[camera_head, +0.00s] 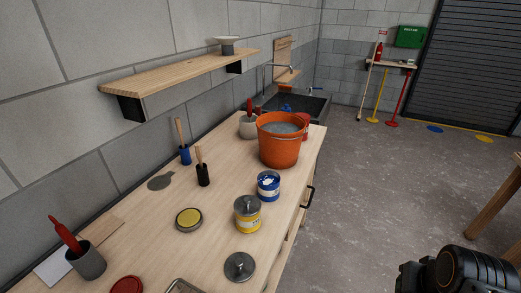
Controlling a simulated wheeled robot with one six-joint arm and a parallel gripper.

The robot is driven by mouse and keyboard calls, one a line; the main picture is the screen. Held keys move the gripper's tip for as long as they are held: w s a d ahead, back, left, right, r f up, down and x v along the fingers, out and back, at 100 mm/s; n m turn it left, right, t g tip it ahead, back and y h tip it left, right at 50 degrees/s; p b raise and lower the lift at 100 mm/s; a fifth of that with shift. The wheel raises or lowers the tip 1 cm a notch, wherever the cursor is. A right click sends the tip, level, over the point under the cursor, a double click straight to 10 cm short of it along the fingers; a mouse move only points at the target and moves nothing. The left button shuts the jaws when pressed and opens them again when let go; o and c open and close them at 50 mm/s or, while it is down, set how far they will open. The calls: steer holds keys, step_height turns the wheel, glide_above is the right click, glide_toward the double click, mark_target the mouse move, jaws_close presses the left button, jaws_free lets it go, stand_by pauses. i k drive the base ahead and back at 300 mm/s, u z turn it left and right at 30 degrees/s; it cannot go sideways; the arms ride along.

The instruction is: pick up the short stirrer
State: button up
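Two pale wooden sticks stand upright in small holders on the wooden worktop. The stick in the black holder (199,156) looks shorter, so I take it as the short stirrer. The stick in the blue holder (180,131), farther back near the wall, looks longer. The lower ends of both are hidden in the holders. Part of my dark arm (470,270) shows at the lower right, off the worktop's right side and well away from both sticks. My gripper's fingers do not show.
An orange bucket (281,145), a blue-labelled tin (269,185) and a yellow-labelled tin (247,214) stand right of the sticks. A grey cup (86,262) with a red-handled tool is at front left. A shelf (185,69) overhangs the back.

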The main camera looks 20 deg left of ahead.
mark_target(198, 148)
steer(key=z, duration=0.25)
steer(key=i, duration=1.8)
steer(key=u, duration=2.65)
